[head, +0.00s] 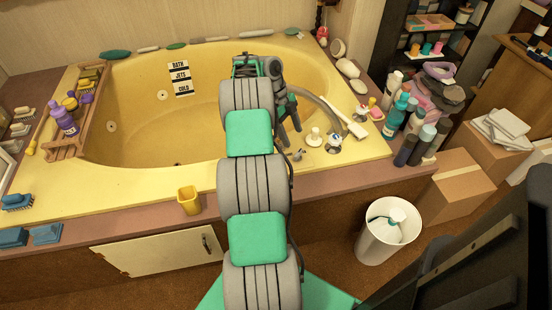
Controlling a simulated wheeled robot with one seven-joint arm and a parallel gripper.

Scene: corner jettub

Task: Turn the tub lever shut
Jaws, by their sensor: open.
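The yellow corner tub (130,165) has its fittings on the right front rim. A pale knob-like handle (314,136) stands there. A second white and chrome handle (334,143) is just right of it. I cannot tell which is the tub lever, or how far it is turned. My gripper (290,122) is open, with dark fingers pointing down just left of these handles. It appears apart from them and empty. My arm hides part of the rim and the tub's middle.
A grey curved spout or hose (325,108) and a white handset (355,129) lie behind the handles. Bottles (414,115) crowd the right ledge. A white bin (388,240) and cardboard boxes (458,185) stand on the floor.

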